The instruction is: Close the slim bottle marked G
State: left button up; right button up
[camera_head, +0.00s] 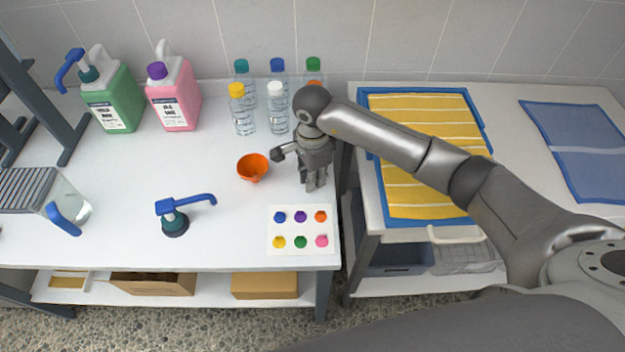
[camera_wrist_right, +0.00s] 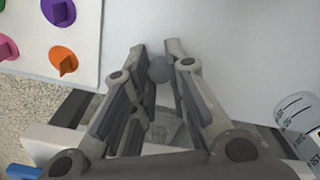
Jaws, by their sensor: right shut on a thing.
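Several slim clear bottles stand in two rows at the back of the left table: teal cap (camera_head: 241,67), blue cap (camera_head: 277,65), green cap (camera_head: 313,64), yellow cap (camera_head: 236,90), white cap (camera_head: 275,89), orange cap (camera_head: 314,86). My right arm partly hides the orange-capped one. I cannot read a G on any of them. My right gripper (camera_head: 315,182) points down over the table, right of the orange funnel (camera_head: 253,166). In the right wrist view, my gripper (camera_wrist_right: 160,60) is shut on a small grey round thing (camera_wrist_right: 159,70), which I cannot identify. My left gripper is not in view.
A green jug (camera_head: 112,100) and a pink jug (camera_head: 175,98) stand at the back left. A card of coloured knobs (camera_head: 304,251) lies near the front edge. A clear labelled container (camera_wrist_right: 297,112) shows in the wrist view.

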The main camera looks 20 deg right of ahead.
jog(key=shift+r, duration=0.15)
jog(key=shift+r, duration=0.2)
notch_tip(320, 180, up, 2)
jog(key=shift+w+r, duration=0.1)
jog(key=s+a+r+b, duration=0.2)
jog(key=s+a+r, duration=0.1)
jog(key=s+r, duration=0.7)
jog(key=s, duration=0.3)
jog(key=shift+s+a+b, duration=0.3)
jog(key=shift+s, duration=0.1)
